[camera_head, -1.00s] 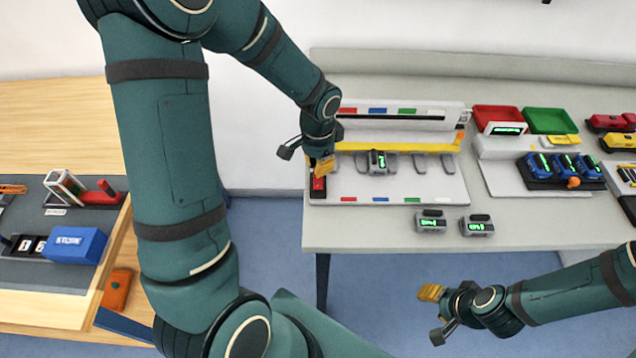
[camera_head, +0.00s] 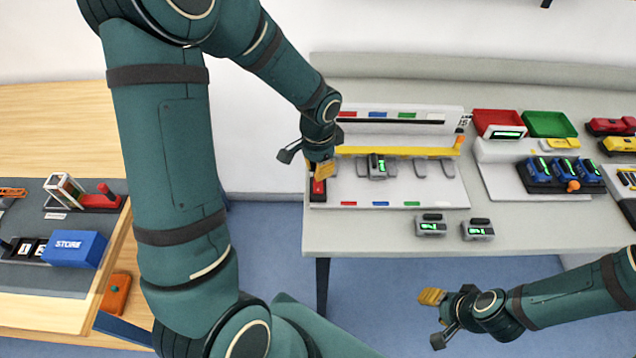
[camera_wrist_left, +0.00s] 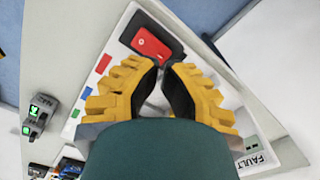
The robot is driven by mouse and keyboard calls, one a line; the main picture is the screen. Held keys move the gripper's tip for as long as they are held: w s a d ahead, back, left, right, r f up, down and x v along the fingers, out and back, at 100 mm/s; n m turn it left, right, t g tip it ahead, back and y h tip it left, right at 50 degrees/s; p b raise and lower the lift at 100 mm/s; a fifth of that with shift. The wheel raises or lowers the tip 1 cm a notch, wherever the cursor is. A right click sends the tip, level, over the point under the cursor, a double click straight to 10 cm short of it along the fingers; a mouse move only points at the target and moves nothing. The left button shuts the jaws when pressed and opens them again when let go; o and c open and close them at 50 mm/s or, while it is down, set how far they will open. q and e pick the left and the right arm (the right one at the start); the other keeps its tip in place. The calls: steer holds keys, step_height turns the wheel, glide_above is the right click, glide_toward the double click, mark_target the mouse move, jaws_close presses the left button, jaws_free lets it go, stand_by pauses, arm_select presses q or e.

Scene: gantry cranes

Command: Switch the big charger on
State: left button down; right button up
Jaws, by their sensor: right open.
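The big charger (camera_head: 420,190) is a white station on the grey table with a row of grey slots, a yellow bar behind them and a grey battery (camera_head: 377,167) with a green display in one slot. Its red switch (camera_head: 318,187) is at the left front corner, on a black base. It also shows in the left wrist view as a red rocker (camera_wrist_left: 150,43). My left gripper (camera_head: 323,171) is just above and behind the switch; its yellow fingers are nearly together, with nothing seen between them. My right gripper (camera_head: 432,296) is open and empty in front of the table.
Two grey batteries (camera_head: 431,226) (camera_head: 478,230) lie in front of the charger. A smaller charger with blue batteries (camera_head: 563,168), a red tray (camera_head: 495,122) and a green tray (camera_head: 551,124) are to the right. A wooden table with a blue STORE box (camera_head: 75,248) is left.

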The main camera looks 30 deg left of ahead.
arm_select(q)
steer(key=shift+f+b, duration=1.45)
steer(key=shift+f, duration=0.35)
stand_by(1.2)
steer(key=shift+r, duration=0.15)
steer(key=shift+r+p, duration=2.75)
steer(key=shift+r, duration=0.7)
